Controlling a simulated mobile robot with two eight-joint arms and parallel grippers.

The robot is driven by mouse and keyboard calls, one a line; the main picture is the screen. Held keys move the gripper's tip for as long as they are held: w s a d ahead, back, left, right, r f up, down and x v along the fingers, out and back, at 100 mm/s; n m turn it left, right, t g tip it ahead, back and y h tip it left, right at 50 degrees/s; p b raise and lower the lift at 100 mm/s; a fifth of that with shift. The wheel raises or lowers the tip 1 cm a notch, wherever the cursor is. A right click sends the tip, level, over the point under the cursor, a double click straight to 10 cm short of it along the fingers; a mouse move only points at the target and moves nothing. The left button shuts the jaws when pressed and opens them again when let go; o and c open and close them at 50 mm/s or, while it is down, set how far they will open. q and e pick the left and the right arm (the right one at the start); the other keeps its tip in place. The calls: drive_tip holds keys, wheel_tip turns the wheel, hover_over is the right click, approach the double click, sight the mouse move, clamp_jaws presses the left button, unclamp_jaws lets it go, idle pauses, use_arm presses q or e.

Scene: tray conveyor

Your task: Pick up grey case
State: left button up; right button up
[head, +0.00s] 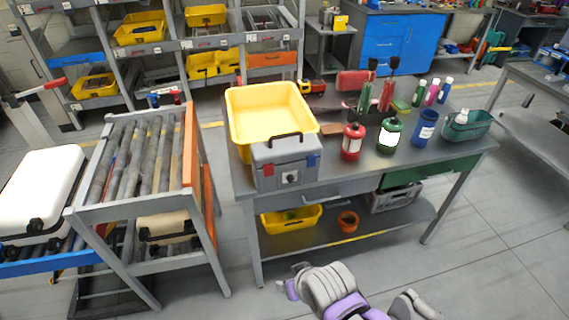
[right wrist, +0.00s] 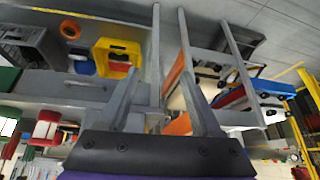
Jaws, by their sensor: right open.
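The grey case (head: 286,160) stands upright on the near left corner of the workbench, just in front of a yellow bin. It has a black handle on top, red and blue corner pieces and a dark latch on its front. I cannot make it out in the right wrist view. My right gripper (right wrist: 160,74) is open and empty in the right wrist view, with its two grey fingers apart and the frame and shelf of a bench beyond them. Purple and grey arm parts show at the bottom of the head view, in front of the bench. My left gripper is not in view.
The yellow bin (head: 270,108) is close behind the case. A red canister (head: 353,141), a green canister (head: 389,135) and a blue cup (head: 422,126) stand to its right. A roller conveyor (head: 133,160) with a white case (head: 42,190) beside it is on the left.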

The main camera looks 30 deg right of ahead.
drive_tip(key=w+d+f+m+t+h+b, duration=0.1)
drive_tip(key=w+d+m+t, duration=0.15)
drive_tip(key=w+m, duration=0.35)
drive_tip(key=w+d+f+m+t+b, duration=0.1)
drive_tip(key=w+d+m+t+b, duration=0.15)
drive_tip(key=w+m, duration=0.35)
drive_tip(key=m+t+h+b, duration=0.2)
drive_tip(key=m+t+h, duration=0.3)
drive_tip(key=m, duration=0.8)
approach(291, 181)
drive_tip(key=shift+t+y, duration=0.7)
drive_tip(key=x, duration=0.3)
drive_tip(key=p+x, duration=0.1)
drive_tip(key=x, duration=0.1)
drive_tip(key=d+f+x, duration=0.1)
drive_tip(key=x, duration=0.2)
drive_tip(key=shift+w+d, duration=0.15)
drive_tip(key=shift+r, duration=0.1)
drive_tip(key=shift+c, duration=1.1)
clamp_jaws()
